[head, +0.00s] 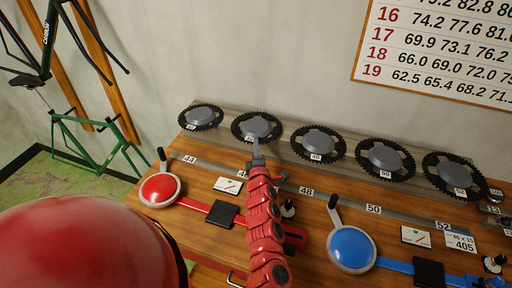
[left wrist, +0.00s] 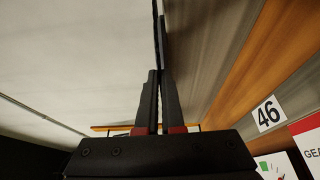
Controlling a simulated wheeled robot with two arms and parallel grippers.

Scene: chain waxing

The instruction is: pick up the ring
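Several dark toothed rings with grey domed centres stand in a row along the back of the wooden bench. The second from the left is the ring (head: 262,125), above the 46 mark. My left gripper (head: 257,150) reaches up to its lower edge. In the left wrist view the two dark fingers (left wrist: 158,95) are close together, and a thin dark edge, apparently the ring (left wrist: 157,25), runs up from between them. The contact itself is mostly hidden. My right gripper is not in view.
Neighbouring rings stand close by at left (head: 201,117) and right (head: 318,144). A red round-ended tool (head: 160,188) and a blue one (head: 351,247) lie on the bench (head: 320,205). A number chart (head: 435,50) hangs on the wall.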

